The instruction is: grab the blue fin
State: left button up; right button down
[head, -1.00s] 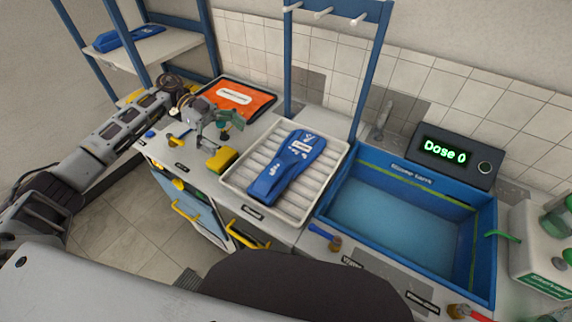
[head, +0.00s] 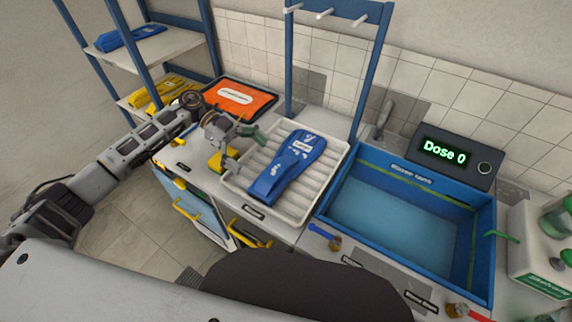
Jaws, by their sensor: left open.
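The blue fin (head: 286,166) lies flat and slanted on the white ribbed tray (head: 328,172) on the counter, in the middle of the head view. My left gripper (head: 246,150) is open and empty, at the left edge of the tray. It is a little left of the fin and apart from it, as far as I can see. Another blue fin (head: 128,38) lies on the upper shelf at the far left. My right gripper is not in view.
A yellow block (head: 218,163) is partly hidden behind my left gripper. An orange mat (head: 240,97) lies behind. A blue basin (head: 410,222) stands right of the tray, with a display reading "Dose 0" (head: 446,152) behind it. A blue rack (head: 369,70) rises behind the tray.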

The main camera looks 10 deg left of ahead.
aim_at(273, 172)
pick_arm(q)
jog(key=shift+s+d+f, duration=0.1)
jog(key=shift+d+f, duration=0.05)
jog(key=shift+d, duration=0.1)
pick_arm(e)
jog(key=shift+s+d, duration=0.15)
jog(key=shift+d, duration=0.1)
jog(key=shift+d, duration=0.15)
pick_arm(q)
jog(key=shift+d, duration=0.1)
jog(key=shift+s+d+f, duration=0.2)
jog(key=shift+d+f, duration=0.05)
jog(key=shift+d, duration=0.2)
jog(key=x, duration=0.2)
jog(key=shift+s+d+f+p, duration=0.1)
jog(key=shift+d+f+p, duration=0.1)
jog(key=shift+d+p, duration=0.15)
jog(key=shift+s+d+f, duration=0.2)
jog(key=shift+d+f, duration=0.05)
jog(key=shift+d, duration=0.25)
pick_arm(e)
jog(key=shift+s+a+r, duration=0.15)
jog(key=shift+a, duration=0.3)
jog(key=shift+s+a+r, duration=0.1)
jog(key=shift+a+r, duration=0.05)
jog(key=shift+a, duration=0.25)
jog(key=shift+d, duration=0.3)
